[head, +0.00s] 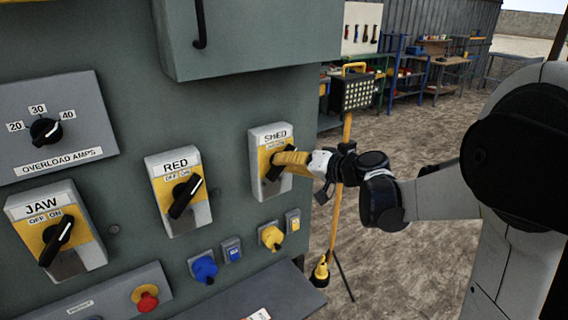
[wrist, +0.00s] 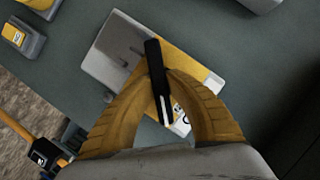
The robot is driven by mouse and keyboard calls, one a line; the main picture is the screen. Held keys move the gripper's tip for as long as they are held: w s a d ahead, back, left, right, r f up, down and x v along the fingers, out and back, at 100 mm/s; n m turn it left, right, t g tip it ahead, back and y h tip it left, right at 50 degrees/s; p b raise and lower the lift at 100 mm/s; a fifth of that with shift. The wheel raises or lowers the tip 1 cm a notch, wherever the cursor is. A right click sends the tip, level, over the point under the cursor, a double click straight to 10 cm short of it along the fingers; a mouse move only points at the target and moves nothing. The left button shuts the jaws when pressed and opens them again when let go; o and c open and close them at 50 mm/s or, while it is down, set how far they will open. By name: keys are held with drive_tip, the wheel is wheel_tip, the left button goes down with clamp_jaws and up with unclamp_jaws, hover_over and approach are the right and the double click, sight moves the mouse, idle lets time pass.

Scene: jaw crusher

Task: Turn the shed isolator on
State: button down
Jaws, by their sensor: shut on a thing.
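The shed isolator (head: 269,137) is a grey and yellow switch box labelled SHED on the green panel, right of the RED one. Its black rotary handle (head: 271,174) is partly covered by my fingers in the head view. My gripper (head: 283,161) reaches in from the right, with its yellow fingers closed on the handle. In the wrist view the handle (wrist: 155,65) runs between the two curved fingertips of my gripper (wrist: 157,82), with a white line on its lower end. The OFF/ON lettering is mostly hidden, so I cannot tell which setting the handle points to.
Left of it are the RED isolator (head: 176,190), the JAW isolator (head: 55,232) and the overload dial (head: 46,131). Blue (head: 204,269) and yellow sockets (head: 271,237) sit below. A yellow work light on a stand (head: 354,93) stands behind my wrist. A grey cabinet (head: 250,35) overhangs above.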

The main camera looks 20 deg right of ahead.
drive_tip(key=c, duration=1.3)
unclamp_jaws()
drive_tip(key=shift+c, duration=0.2)
drive_tip(key=v, duration=1.2)
drive_tip(key=shift+a, duration=0.1)
drive_tip(key=s+a+f+n+g+h+b, duration=0.1)
drive_tip(key=s+a+f+g+h+b, duration=0.3)
drive_tip(key=s+a+f, duration=0.6)
drive_tip(key=s+d+f+n+g+h+b, duration=0.1)
drive_tip(key=s+d+f+h+b, duration=0.1)
drive_tip(key=s+f, duration=0.5)
drive_tip(key=s+h+b, duration=0.1)
drive_tip(key=s+h, duration=0.1)
drive_tip(key=s, duration=0.1)
drive_tip(key=shift+s+d+f+n+h, duration=0.2)
drive_tip(key=shift+d+n+h, duration=0.1)
drive_tip(key=shift+d+n, duration=0.1)
